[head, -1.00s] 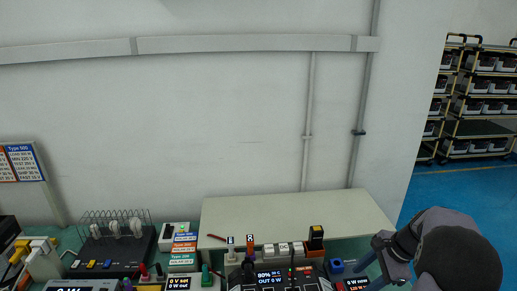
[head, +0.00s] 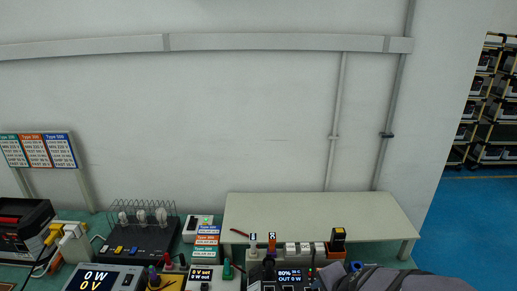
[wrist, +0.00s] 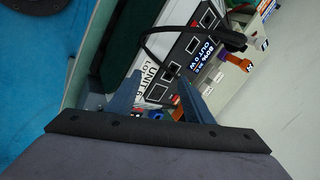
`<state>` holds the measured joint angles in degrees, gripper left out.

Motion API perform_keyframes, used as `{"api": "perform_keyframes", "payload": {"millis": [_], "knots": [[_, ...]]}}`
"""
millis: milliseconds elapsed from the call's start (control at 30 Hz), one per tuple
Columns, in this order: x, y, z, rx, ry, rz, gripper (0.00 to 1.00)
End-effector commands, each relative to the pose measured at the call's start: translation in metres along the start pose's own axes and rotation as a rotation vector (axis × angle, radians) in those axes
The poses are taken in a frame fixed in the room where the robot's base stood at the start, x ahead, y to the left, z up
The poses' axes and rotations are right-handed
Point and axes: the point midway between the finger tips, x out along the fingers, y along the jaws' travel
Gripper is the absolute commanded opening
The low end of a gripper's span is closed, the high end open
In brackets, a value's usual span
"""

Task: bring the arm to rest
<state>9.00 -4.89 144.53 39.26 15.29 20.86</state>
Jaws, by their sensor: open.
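My gripper (wrist: 155,98) shows in the wrist view with its two blue-grey fingers apart and nothing between them. Past the fingertips is a dark unit (wrist: 185,50) with sockets, a label reading "UNIT" and a lit display; a black cable runs to it. The same unit (head: 290,277) is at the bottom of the head view, its display reading 80% and OUT 0 W. My arm covers the bottom right of the head view, and the gripper's fingers are hidden there.
A cream shelf (head: 320,212) stands behind the unit against the wall. A wire rack with bulbs (head: 140,238), a power meter (head: 100,278) and a sign board (head: 40,150) are to the left. Shelving racks (head: 490,110) stand at the far right beyond open blue floor.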

Motion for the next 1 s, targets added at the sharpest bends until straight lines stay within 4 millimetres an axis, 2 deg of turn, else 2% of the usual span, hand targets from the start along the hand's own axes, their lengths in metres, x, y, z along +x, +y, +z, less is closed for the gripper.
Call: {"api": "perform_keyframes", "payload": {"millis": [100, 167, 300, 500, 700, 1000], "knots": [[0.002, 0.015, 0.028, -0.215, -0.083, 0.051, 0.47], [0.002, 0.026, 0.041, -0.330, -0.126, 0.083, 0.47], [0.001, 0.060, 0.063, -0.621, -0.227, 0.176, 0.47], [-0.008, 0.106, 0.072, -0.965, -0.347, 0.309, 0.47], [-0.015, 0.125, 0.070, -1.109, -0.396, 0.375, 0.47], [-0.015, 0.126, 0.069, -1.120, -0.400, 0.381, 0.47]]}}
